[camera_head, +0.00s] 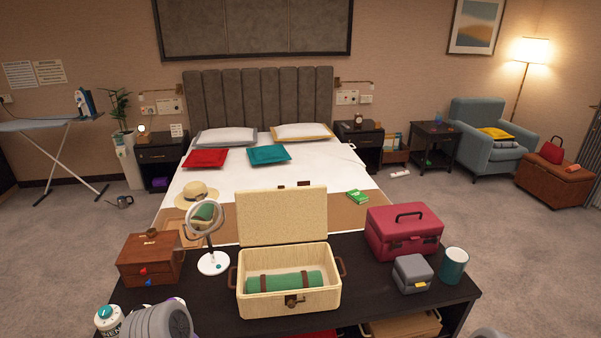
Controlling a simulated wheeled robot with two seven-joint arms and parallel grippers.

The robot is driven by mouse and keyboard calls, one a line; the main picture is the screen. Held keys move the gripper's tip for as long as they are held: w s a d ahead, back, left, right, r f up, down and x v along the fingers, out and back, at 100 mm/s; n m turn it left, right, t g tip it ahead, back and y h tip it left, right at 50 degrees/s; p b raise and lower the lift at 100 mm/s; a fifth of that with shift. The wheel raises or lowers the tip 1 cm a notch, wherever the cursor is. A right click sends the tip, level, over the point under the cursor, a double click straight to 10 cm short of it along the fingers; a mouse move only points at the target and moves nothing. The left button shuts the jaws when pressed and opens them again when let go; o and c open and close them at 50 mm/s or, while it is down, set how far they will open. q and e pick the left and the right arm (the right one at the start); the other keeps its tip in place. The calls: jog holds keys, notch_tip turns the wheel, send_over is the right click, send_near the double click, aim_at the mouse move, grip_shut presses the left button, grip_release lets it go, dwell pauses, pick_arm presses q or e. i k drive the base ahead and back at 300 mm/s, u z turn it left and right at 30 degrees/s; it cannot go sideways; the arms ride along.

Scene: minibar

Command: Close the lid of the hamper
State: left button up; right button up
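The hamper (252,303) is a cream woven case with brown handles on its sides. It stands on the dark table at the front centre. Its lid (282,215) stands open, roughly upright at the back edge. A rolled green cloth with brown straps (284,282) lies inside. A brown clasp (291,300) is on the front wall. Grey parts of my arms show at the bottom left and bottom right edges. Neither of my grippers is in view.
On the dark table (205,300), a round mirror (213,263) and wooden box (150,262) stand left of the hamper. A red case (404,232), grey box (412,273) and teal cup (453,266) stand to its right. The bed (325,172) is behind.

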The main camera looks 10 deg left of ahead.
aim_at(280, 215)
jog(key=z, duration=0.2)
jog(key=k, duration=0.3)
jog(key=u, duration=0.9)
jog(key=i, duration=1.1)
jog(key=z, duration=0.2)
